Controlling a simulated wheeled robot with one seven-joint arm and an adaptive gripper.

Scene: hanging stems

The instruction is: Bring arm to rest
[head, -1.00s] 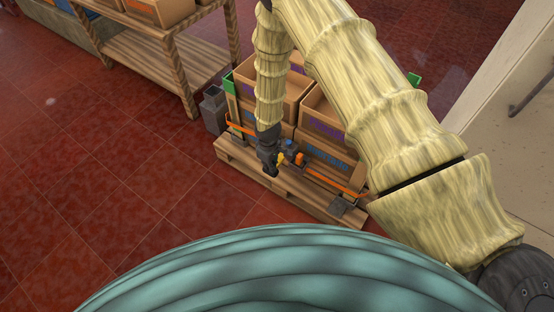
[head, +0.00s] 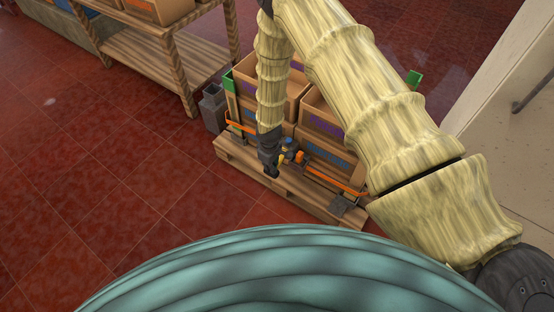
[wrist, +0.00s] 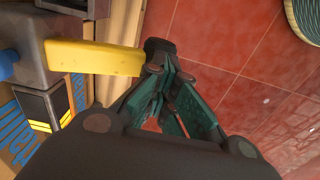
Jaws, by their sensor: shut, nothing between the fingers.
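My arm, in a pale yellow ribbed cover, reaches across the head view and hangs down at the centre. My gripper (head: 271,170) is at its lower end, in front of the strapped boxes on the pallet. In the wrist view my gripper (wrist: 158,50) shows dark fingers with green inner sides, shut and empty. A yellow handle-like bar (wrist: 95,57) on a grey fitting (wrist: 42,108) lies close to the left of the fingertips. Whether they touch is unclear.
Open cardboard boxes (head: 325,120) with an orange strap (head: 335,180) stand on a wooden pallet (head: 240,160). A grey bin (head: 213,108) and a wooden shelf (head: 150,60) are at the upper left. A pale wall (head: 510,90) is at right. Red floor (head: 90,190) at left is clear.

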